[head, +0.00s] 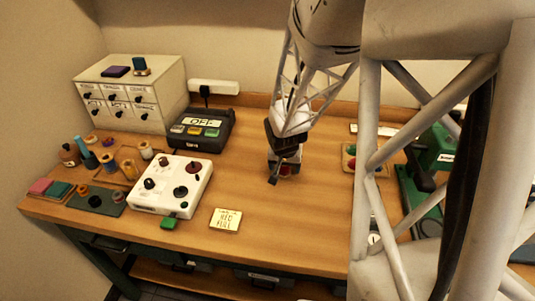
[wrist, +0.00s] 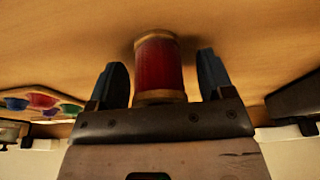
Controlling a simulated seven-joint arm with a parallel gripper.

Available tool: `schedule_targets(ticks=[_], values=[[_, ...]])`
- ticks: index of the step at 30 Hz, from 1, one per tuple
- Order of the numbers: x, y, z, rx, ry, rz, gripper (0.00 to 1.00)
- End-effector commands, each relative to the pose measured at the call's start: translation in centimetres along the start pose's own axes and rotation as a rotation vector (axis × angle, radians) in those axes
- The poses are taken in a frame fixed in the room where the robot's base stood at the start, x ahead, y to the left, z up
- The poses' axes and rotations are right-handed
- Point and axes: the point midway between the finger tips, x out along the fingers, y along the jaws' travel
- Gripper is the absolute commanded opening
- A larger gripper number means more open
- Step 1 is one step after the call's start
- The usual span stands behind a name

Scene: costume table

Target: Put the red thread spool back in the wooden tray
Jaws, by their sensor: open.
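The red thread spool (wrist: 158,65) stands on the table between the two fingers of my gripper (wrist: 162,85) in the wrist view. It has a red wound middle and tan ends. My gripper is open, with a visible gap between each dark finger and the spool. In the head view my gripper (head: 279,172) is low over the middle of the table, and a bit of the red spool (head: 286,170) shows beside it. The wooden tray (head: 346,167) is to the right, partly hidden by my arm. The wrist view shows a tray with several coloured round things (wrist: 60,95) at left.
A white control box (head: 172,184) and a small lettered card (head: 226,219) lie left of my gripper. A black box with an OFF sign (head: 200,130) and a drawer cabinet (head: 135,92) stand behind. A green machine (head: 436,150) is at right. The table front centre is clear.

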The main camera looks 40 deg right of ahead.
Motion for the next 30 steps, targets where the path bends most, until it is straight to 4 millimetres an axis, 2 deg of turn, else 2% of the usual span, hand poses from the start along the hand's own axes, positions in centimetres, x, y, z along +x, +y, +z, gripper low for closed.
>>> schedule_targets(ticks=[12, 22, 24, 30], values=[[-0.05, 0.0, -0.01, 0.0, 0.0, 0.0, 0.73], [-0.08, 0.0, -0.02, 0.001, 0.001, 0.0, 0.22], [-0.09, -0.01, -0.03, 0.0, 0.001, 0.0, 0.17], [-0.17, -0.01, -0.06, 0.001, 0.002, -0.001, 0.17]])
